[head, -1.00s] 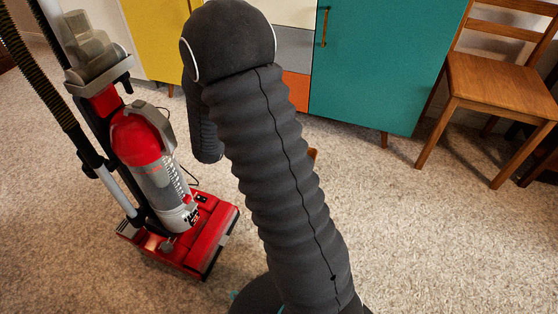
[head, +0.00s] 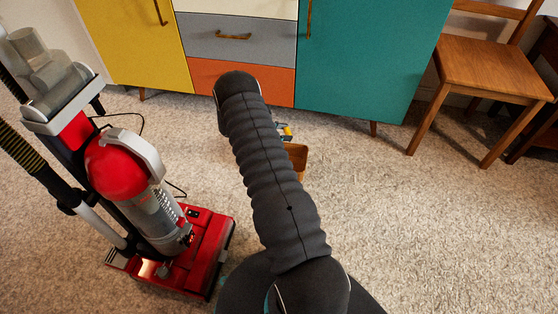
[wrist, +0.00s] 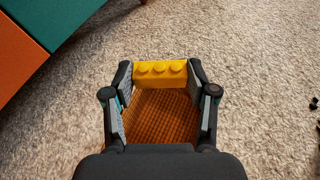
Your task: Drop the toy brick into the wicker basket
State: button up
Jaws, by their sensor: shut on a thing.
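The toy brick (wrist: 160,73) is yellow with a row of studs. In the wrist view it sits between the fingertips of my gripper (wrist: 160,80), which is shut on it. The wicker basket (wrist: 160,118) is brown and shows below the brick, between the fingers; the fingers and palm hide its edges. In the head view the basket (head: 298,160) stands on the carpet, partly behind my arm. A bit of yellow, the brick (head: 287,131), shows just above the basket beside my arm. The gap between brick and basket is hard to judge.
A red vacuum cleaner (head: 130,175) stands on the left. A cabinet with a teal door (head: 370,60) is behind the basket. A wooden chair (head: 490,70) is at the right. The carpet right of the basket is clear. Small dark bits (wrist: 314,103) lie at the wrist view's right edge.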

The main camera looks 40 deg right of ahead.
notch_tip(320, 180, down, 6)
jog(key=b, duration=0.2)
jog(key=shift+a+f, duration=0.15)
jog(key=shift+f, duration=0.1)
jog(key=shift+w, duration=0.1)
jog(key=o, duration=0.9)
jog(key=shift+a+r, duration=0.1)
jog(key=v, duration=1.1)
jog(key=shift+w+a+r, duration=0.1)
jog(key=shift+w+a, duration=0.15)
jog(key=shift+a, duration=0.05)
